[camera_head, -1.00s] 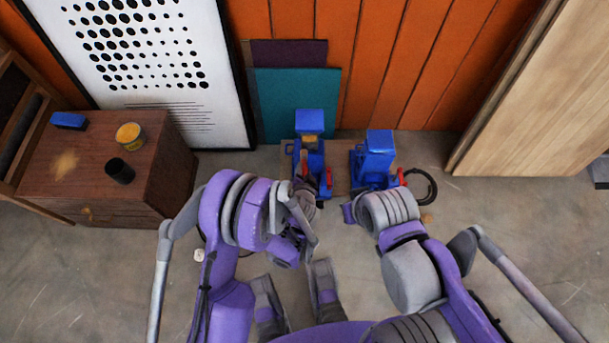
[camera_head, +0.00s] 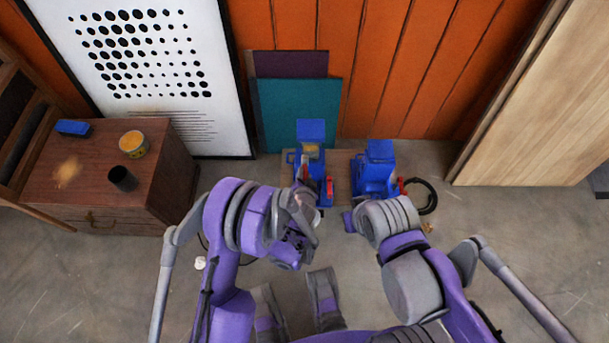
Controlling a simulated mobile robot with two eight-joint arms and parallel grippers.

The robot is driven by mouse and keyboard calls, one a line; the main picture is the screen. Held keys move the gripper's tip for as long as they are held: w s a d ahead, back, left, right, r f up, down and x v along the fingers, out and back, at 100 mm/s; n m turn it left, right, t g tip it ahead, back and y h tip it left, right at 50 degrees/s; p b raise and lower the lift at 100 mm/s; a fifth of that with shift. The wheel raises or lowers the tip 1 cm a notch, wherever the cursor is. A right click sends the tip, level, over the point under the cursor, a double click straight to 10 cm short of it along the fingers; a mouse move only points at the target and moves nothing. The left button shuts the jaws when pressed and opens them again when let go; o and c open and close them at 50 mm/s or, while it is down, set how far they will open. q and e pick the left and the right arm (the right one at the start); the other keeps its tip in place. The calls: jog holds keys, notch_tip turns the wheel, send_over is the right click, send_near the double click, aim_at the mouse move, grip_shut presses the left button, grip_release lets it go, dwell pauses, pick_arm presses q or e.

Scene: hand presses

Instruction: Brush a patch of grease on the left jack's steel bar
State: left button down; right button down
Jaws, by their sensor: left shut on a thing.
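Two blue jacks stand side by side on a board (camera_head: 342,166) by the orange wall. The left jack (camera_head: 311,131) has a red part at its right side and a small tan area below its blue top. Its steel bar cannot be made out clearly. My left gripper (camera_head: 304,203) is at the near side of the left jack, overlapping its lower part in the picture. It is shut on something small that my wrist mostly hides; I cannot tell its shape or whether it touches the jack. My right arm bends in front of the right jack (camera_head: 379,162); its gripper does not show.
A brown cabinet (camera_head: 178,168) at the left carries a yellow-topped tin (camera_head: 134,144), a dark cup (camera_head: 122,179) and a blue block (camera_head: 73,128). A black hose (camera_head: 432,197) curls beside the right jack. Teal and purple panels lean on the wall behind. Floor at the right is clear.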

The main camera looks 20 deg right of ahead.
pick_arm(q)
jog(key=shift+w+d, duration=0.15)
jog(key=shift+w, duration=0.4)
jog(key=shift+d, duration=0.1)
jog(key=shift+b, duration=0.9)
dwell(0.5)
